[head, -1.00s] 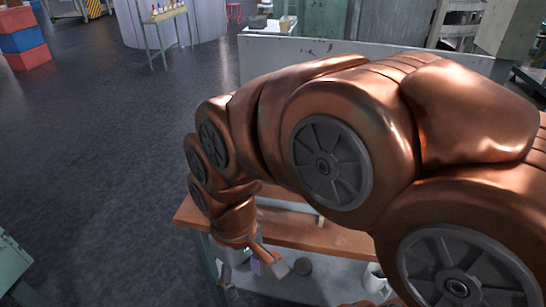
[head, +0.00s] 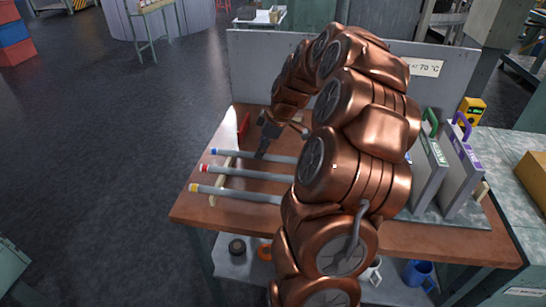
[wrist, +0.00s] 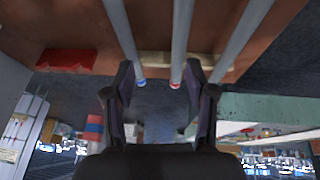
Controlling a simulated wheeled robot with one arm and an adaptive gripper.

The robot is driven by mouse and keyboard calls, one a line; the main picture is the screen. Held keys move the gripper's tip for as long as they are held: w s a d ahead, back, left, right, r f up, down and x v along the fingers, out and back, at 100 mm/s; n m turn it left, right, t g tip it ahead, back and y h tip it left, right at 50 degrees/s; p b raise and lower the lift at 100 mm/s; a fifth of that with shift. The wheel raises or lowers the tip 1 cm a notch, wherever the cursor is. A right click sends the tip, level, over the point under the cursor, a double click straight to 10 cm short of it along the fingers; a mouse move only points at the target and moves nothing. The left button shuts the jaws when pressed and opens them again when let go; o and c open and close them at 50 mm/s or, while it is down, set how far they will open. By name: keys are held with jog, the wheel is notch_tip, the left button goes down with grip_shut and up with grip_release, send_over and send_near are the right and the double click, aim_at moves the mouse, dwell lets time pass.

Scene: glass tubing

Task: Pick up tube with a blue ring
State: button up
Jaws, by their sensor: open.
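Three grey tubes lie side by side on the brown tabletop (head: 225,215). The tube with a blue ring (head: 238,153) is the farthest back; its ring is at its left end. The red-ringed tube (head: 240,173) is in the middle and the yellow-ringed tube (head: 235,193) is nearest. My gripper (head: 262,150) is open and empty beside the blue-ringed tube. In the wrist view, the blue-ringed tube (wrist: 121,32) and red-ringed tube (wrist: 180,40) show beyond and between my open fingers (wrist: 158,72). I cannot tell the exact gap. My arm hides the tubes' right ends.
A pale rack strip (head: 228,172) supports the tubes near their left ends. A red object (head: 243,128) stands behind them. Upright grey panels with green (head: 430,122) and purple (head: 461,126) handles stand at the right. A grey backboard (head: 255,70) closes the back.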

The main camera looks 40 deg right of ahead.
send_near(273, 156)
jog(key=f, duration=0.1)
jog(key=shift+t+h, duration=0.3)
jog(key=shift+a+p+x, duration=0.15)
jog(key=shift+p+x, duration=0.9)
jog(key=shift+x, duration=1.1)
jog(key=shift+a+p+x, duration=0.15)
jog(key=shift+p+x, duration=0.85)
jog(key=shift+x, duration=1.2)
jog(key=shift+r, duration=0.1)
grip_shut()
